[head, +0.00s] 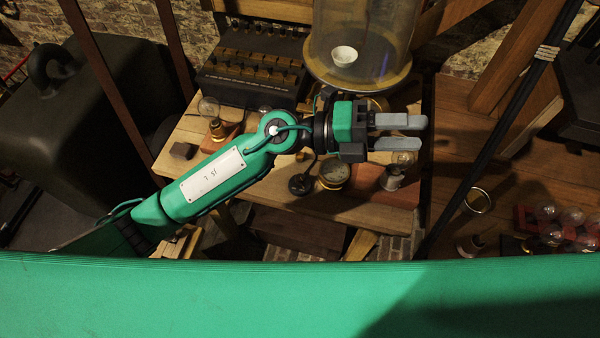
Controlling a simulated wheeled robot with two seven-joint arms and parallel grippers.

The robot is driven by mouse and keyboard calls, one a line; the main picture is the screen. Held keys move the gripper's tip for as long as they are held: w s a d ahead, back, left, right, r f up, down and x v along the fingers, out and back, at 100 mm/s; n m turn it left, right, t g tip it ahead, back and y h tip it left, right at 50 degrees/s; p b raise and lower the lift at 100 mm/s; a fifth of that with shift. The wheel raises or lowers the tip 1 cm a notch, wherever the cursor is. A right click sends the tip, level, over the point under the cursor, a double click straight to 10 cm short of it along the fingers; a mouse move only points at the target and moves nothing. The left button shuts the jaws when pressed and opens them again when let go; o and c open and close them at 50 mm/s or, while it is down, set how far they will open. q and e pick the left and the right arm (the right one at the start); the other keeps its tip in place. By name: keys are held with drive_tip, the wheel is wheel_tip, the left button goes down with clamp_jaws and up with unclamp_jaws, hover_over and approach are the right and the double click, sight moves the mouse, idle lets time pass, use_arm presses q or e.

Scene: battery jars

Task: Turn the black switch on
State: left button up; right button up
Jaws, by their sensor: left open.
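My left gripper (416,133) is open and empty, its two grey fingers pointing right above the right part of the wooden table. A small black round-based piece (300,185), which looks like the black switch, stands near the table's front edge. It is below and left of the gripper in the picture, apart from the fingers. Its upper part runs up close to my wrist, and its on or off position cannot be told. My right gripper is not in view.
A brass dial (333,174) sits beside the black piece. A bulb on a socket (393,180) stands under the fingers. A glass jar (360,45) and a dark box with rows of knobs (255,75) are behind. Another bulb (209,106) stands at left.

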use_arm(q)
wheel_tip(320, 180, down, 8)
drive_tip(key=s+m+g+y, duration=0.1)
drive_tip(key=m+g+y, duration=0.1)
drive_tip(key=m+y, duration=0.3)
drive_tip(key=t+y, duration=0.5)
drive_tip(key=y, duration=1)
approach(300, 177)
wheel_tip(300, 177, down, 7)
drive_tip(key=p, duration=0.4)
drive_tip(key=shift+f, duration=0.75)
